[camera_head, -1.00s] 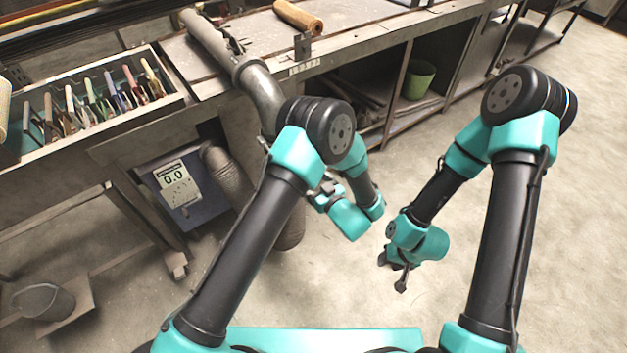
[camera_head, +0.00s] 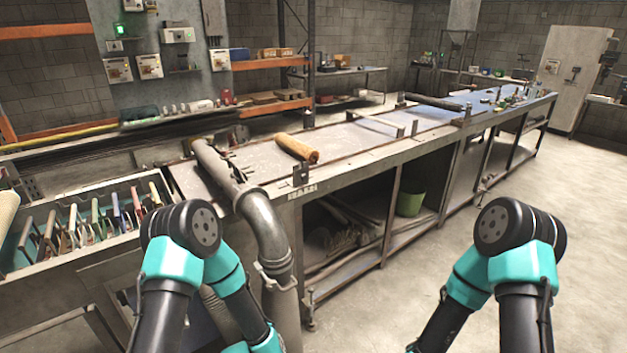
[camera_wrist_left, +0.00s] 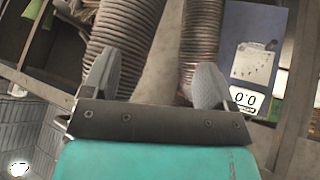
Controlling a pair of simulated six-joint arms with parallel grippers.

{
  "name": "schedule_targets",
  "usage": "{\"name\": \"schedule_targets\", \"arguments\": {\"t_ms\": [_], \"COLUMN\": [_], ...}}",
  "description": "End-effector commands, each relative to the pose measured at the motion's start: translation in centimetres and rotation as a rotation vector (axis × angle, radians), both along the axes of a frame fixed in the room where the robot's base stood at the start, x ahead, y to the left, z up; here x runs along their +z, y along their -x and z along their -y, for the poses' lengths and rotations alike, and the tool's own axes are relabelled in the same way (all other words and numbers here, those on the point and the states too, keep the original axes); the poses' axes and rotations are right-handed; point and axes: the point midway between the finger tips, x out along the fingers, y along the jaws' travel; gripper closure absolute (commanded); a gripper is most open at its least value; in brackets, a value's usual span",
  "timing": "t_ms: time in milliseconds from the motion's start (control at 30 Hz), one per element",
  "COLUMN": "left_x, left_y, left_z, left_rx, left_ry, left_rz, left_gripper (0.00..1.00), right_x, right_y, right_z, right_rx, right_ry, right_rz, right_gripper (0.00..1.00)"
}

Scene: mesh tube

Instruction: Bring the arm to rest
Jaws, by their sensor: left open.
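My left gripper (camera_wrist_left: 156,88) shows in the left wrist view. Its two grey fingers are apart with nothing between them. Beyond the fingers are ribbed hoses and a blue box with a 0.0 display (camera_wrist_left: 247,98). In the head view both my arms bend downward at the bottom of the picture, the left one left of centre and the right one at the right. Both grippers lie below the edge of the head view, so the right gripper does not show.
A long workbench (camera_head: 350,150) crosses the head view. A grey duct (camera_head: 265,225) bends down at its near end, close to my left arm. A yellow-brown roll (camera_head: 297,148) lies on top. A tool tray (camera_head: 110,240) stands at left. Floor (camera_head: 590,200) is clear at right.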

Motion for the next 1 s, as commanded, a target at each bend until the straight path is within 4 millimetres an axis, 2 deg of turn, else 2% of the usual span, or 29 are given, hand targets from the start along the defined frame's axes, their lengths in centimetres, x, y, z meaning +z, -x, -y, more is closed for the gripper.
{"name": "schedule_targets", "arguments": {"t_ms": [33, 200, 300, 400, 500, 1000], "left_x": [-0.4, -0.8, -0.5, -0.3, -0.2, -0.2], "left_y": [2.2, 9.9, 13.3, 15.2, 15.8, 15.6], "left_z": [-1.4, -4.2, -5.1, -5.6, -5.7, -5.6], "left_rx": [-0.026, -0.134, -0.18, -0.207, -0.216, -0.215], "left_ry": [0.04, 0.163, 0.209, 0.233, 0.239, 0.237], "left_rz": [-0.082, -0.347, -0.457, -0.517, -0.534, -0.531], "left_gripper": [0.2, 0.2, 0.2, 0.2, 0.2, 0.2], "right_x": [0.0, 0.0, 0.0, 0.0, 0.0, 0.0], "right_y": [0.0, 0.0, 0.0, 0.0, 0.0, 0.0], "right_z": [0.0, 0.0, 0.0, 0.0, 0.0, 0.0], "right_rx": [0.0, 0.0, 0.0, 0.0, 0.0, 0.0], "right_ry": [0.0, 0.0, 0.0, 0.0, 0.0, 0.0], "right_rz": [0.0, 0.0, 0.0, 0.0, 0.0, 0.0], "right_gripper": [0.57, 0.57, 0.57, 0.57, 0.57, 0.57]}}
